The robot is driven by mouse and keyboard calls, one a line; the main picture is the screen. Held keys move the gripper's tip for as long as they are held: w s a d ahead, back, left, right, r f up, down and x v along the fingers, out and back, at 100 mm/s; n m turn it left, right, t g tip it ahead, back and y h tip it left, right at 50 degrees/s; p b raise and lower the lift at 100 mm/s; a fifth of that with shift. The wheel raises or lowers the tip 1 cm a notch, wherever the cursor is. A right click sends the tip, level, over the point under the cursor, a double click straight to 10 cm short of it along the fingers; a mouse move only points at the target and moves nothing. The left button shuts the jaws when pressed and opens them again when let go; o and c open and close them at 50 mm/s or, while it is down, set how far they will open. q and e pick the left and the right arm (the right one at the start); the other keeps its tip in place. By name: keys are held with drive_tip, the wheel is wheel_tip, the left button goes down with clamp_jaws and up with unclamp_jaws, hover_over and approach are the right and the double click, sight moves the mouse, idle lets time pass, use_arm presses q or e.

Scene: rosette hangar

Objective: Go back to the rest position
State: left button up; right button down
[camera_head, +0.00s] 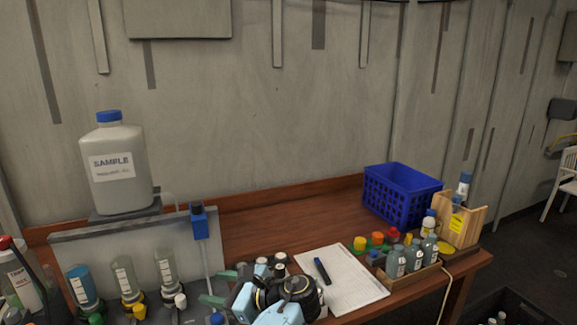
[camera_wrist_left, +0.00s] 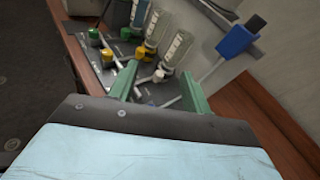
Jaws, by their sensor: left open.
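My left gripper (camera_head: 216,288) shows at the bottom centre of the head view, its arm over the front of the wooden table (camera_head: 270,232). In the left wrist view its two green fingers (camera_wrist_left: 160,80) stand apart with nothing held between them. They point toward the bottle rig (camera_wrist_left: 112,68), which has several upturned bottles and coloured knobs. My right gripper is in neither view.
A large SAMPLE jug (camera_head: 118,170) stands on the rig at left. A notepad with a dark marker (camera_head: 322,271) lies right of my left arm. Beyond are a blue crate (camera_head: 400,196), small bottles in a wooden tray (camera_head: 412,277) and coloured caps. The table's back middle is clear.

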use_arm(q)
drive_tip(key=s+a+f+n+g+h, duration=0.25)
drive_tip(key=s+f+n+h, duration=0.2)
drive_tip(key=s+f, duration=0.45)
drive_tip(key=s+a+f+n+g+h, duration=0.1)
drive_tip(key=s+a+f+n+h, duration=0.4)
drive_tip(key=s+f, duration=0.4)
drive_tip(key=s+r+n+t+h, duration=0.1)
drive_tip(key=s+r+n+h, duration=0.15)
drive_tip(key=s+n, duration=0.45)
drive_tip(key=s+r+n+t+h, duration=0.1)
drive_tip(key=s+r+n+h, duration=0.15)
drive_tip(key=s, duration=0.75)
wheel_tip(320, 180, down, 26)
drive_tip(key=s+g+b, duration=0.1)
drive_tip(key=g+b, duration=0.1)
drive_tip(key=b, duration=0.1)
drive_tip(key=s+a+f+m+g+b, duration=0.1)
drive_tip(key=s+a+f+b, duration=0.1)
drive_tip(key=s+f, duration=1.5)
drive_tip(key=shift+a+f, duration=0.25)
drive_tip(key=shift+f, duration=0.45)
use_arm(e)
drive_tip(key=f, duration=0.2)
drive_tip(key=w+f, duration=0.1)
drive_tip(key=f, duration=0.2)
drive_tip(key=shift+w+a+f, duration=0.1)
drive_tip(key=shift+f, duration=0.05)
use_arm(q)
drive_tip(key=shift+y, duration=0.25)
